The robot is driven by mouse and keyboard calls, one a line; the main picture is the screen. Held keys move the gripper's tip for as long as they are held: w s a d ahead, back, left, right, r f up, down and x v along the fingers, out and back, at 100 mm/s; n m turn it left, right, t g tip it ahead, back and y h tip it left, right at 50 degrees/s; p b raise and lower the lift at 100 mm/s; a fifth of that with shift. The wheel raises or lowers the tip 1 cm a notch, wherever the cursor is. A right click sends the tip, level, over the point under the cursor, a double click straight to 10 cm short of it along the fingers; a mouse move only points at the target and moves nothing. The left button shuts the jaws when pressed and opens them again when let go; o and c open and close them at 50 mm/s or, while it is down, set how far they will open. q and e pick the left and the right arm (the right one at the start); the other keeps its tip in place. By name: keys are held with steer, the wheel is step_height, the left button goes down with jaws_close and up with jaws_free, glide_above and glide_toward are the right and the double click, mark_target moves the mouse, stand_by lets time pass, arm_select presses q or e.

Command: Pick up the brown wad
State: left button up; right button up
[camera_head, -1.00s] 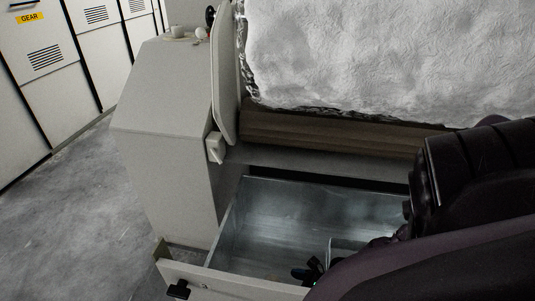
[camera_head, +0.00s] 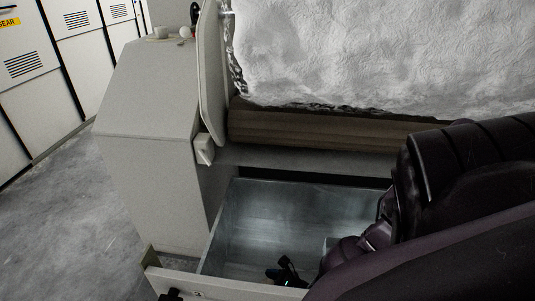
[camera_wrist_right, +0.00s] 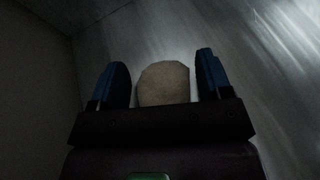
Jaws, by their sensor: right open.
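The brown wad (camera_wrist_right: 164,84) shows in the right wrist view as a rounded tan lump on the metal floor of the drawer. My right gripper (camera_wrist_right: 163,75) is open, with one blue finger on each side of the wad and a narrow gap at each side. I cannot tell how far down the fingers reach. In the head view my right gripper (camera_head: 287,272) is low inside the open metal drawer (camera_head: 245,215), near its front wall, partly hidden by my arm. The wad is hidden in the head view. My left gripper is not in view.
The drawer's front panel (camera_head: 215,286) with a black latch is close to my gripper. Behind it are a brown roller (camera_head: 300,133) and a large white fibre sheet (camera_head: 370,50). A grey cabinet (camera_head: 150,130) stands at the left, with open floor (camera_head: 60,225) beyond it.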

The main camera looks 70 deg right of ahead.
steer(key=shift+c, duration=0.2)
steer(key=c, duration=1)
steer(key=shift+o, duration=0.2)
